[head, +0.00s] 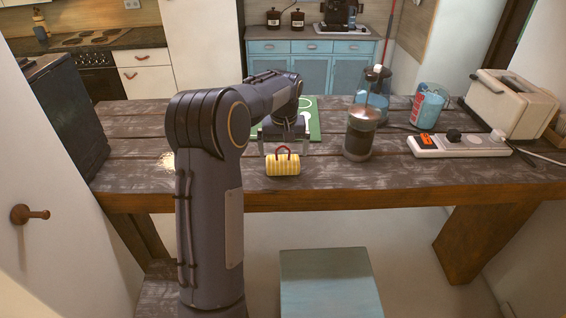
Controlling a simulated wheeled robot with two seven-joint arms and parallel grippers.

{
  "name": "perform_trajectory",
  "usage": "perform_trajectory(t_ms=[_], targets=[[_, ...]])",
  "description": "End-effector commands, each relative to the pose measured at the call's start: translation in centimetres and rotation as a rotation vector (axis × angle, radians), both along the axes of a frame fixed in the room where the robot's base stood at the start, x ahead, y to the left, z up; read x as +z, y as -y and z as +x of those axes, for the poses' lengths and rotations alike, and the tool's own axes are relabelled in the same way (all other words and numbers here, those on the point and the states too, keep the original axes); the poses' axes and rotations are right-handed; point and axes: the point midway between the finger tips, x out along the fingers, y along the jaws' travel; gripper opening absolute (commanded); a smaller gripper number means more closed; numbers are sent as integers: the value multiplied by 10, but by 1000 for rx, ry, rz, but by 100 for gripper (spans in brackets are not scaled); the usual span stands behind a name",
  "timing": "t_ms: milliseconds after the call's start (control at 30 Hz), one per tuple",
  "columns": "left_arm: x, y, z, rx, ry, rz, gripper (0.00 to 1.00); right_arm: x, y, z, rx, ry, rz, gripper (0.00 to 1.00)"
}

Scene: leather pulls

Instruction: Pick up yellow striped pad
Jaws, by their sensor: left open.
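The yellow striped pad (283,168) lies near the front edge of the wooden table (400,183). A red loop handle (283,150) stands up from its top. My left gripper (285,150) is above and just behind the pad, pointing down with its two fingers apart. It is open and empty. I cannot tell whether the fingers touch the pad or its handle. My left arm hides part of the table to the left of the pad. My right gripper is not in view.
A green board (314,122) lies behind the gripper. A dark lidded jar (360,135) stands right of the pad. Farther right are a power strip (460,146), a blue cup (428,105) and a toaster (510,103). A black appliance (70,120) stands at the left.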

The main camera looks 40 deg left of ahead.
Motion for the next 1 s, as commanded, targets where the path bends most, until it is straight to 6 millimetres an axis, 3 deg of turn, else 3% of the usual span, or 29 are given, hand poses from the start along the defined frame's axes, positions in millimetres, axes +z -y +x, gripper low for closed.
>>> perform_trajectory(t_ms=[200,467,733,1000], targets=[[-28,-4,3,-1,-3,-1,100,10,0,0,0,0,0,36],[-33,-4,3,0,1,-1,100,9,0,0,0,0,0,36],[-32,-4,3,0,1,-1,67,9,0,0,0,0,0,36],[-31,-4,3,0,1,0,67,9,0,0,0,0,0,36]])
